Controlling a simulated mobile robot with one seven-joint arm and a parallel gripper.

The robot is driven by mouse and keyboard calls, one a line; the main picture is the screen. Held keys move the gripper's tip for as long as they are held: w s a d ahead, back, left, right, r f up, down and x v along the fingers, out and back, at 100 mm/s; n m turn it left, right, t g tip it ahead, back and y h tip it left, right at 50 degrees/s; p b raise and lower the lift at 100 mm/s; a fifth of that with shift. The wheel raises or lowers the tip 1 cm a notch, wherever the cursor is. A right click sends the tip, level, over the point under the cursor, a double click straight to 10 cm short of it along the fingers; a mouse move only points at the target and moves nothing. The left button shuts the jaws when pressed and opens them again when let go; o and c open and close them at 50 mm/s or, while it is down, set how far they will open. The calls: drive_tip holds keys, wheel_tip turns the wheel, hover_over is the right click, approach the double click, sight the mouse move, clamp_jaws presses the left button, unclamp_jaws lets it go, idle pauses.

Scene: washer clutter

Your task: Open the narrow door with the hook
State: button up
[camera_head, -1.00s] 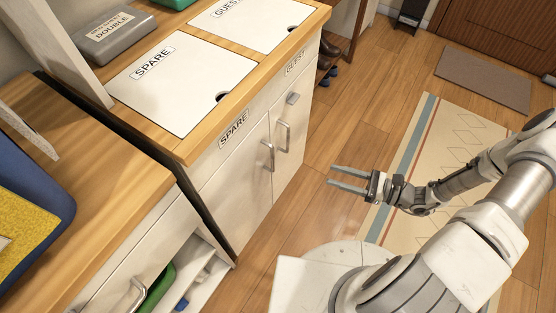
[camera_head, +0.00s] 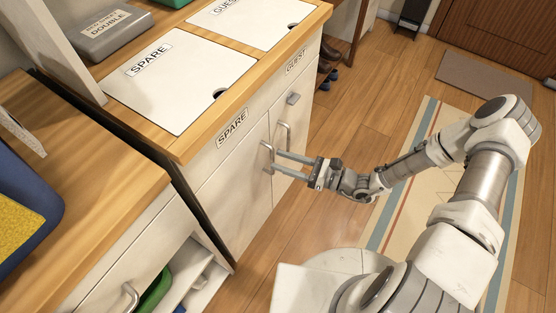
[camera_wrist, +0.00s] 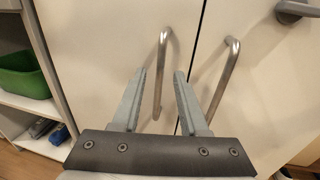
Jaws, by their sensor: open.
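The cabinet has two pale doors side by side. The right door (camera_head: 302,122), under the GUEST label, carries a small grey hook (camera_head: 293,98) near its top and a bar handle (camera_head: 285,135). The left door (camera_head: 230,205), under the SPARE label, has its own bar handle (camera_head: 267,157). Both doors look shut. My gripper (camera_head: 276,161) is open, its fingers pointing at the left door's handle. In the wrist view that handle (camera_wrist: 161,80) shows between my fingertips (camera_wrist: 160,74); contact cannot be told. The right door's handle (camera_wrist: 226,75) and the hook (camera_wrist: 298,9) lie to the right.
A wooden counter with SPARE (camera_head: 170,85) and GUEST (camera_head: 262,22) lids tops the cabinet. An open shelf with a green bin (camera_wrist: 22,77) is at the left. Shoes (camera_head: 328,70) stand beyond the cabinet. The wooden floor (camera_head: 345,130) before the doors is clear.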

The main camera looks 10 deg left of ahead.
drive_tip(key=shift+w+a, duration=0.15)
drive_tip(key=shift+a, duration=0.75)
drive_tip(key=shift+c, duration=0.2)
clamp_jaws()
idle(0.7)
